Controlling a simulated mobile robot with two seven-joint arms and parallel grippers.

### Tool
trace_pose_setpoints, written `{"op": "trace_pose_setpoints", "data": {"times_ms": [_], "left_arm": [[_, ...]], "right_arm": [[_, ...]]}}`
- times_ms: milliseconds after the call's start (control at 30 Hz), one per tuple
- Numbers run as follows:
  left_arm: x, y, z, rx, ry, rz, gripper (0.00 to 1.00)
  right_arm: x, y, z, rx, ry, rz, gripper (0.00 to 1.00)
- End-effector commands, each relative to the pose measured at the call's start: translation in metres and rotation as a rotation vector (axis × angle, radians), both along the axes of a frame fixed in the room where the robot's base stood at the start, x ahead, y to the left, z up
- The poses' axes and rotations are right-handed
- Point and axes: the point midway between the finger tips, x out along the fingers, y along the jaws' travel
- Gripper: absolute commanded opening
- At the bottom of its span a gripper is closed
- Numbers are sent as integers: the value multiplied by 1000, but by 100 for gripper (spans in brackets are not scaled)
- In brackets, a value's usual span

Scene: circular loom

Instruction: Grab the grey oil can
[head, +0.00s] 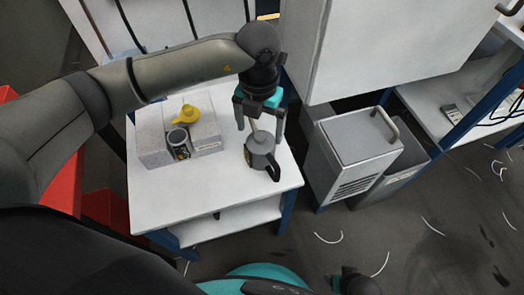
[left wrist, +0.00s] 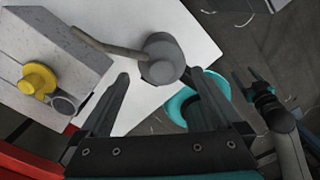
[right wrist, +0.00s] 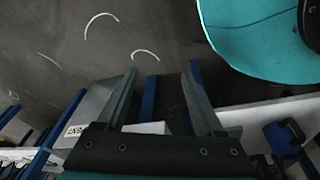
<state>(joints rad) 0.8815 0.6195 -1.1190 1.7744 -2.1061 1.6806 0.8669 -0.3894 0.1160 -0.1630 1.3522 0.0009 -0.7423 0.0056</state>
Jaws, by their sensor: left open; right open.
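The grey oil can (head: 260,150) stands upright on the white table, near its right side, with a dark handle towards the front. It also shows in the left wrist view (left wrist: 163,62), its thin spout pointing to the upper left. My left gripper (head: 259,118) is open just above and behind the can, with the spout rising between its fingers. In the left wrist view my left gripper (left wrist: 158,84) has the can ahead of its fingertips, with nothing clamped. My right gripper (right wrist: 160,74) is open and empty over the floor, away from the table.
A pale grey block (head: 150,150) stands left of the can on the white table (head: 160,205). Open floor lies at lower right.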

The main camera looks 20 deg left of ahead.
Motion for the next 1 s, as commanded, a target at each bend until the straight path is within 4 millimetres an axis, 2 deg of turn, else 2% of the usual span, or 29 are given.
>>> {"op": "trace_pose_setpoints", "data": {"times_ms": [33,200,567,1000], "left_arm": [[-1,0,-9,0,3,0,100],[0,0,-24,-1,1,1,100],[-1,-1,-38,-1,2,0,100],[-3,-3,-78,-1,3,0,100]], "right_arm": [[3,2,2,3,-3,0,70],[8,8,12,8,-3,-1,70],[14,12,24,14,-4,-3,70],[33,20,59,27,-38,-5,70]]}}
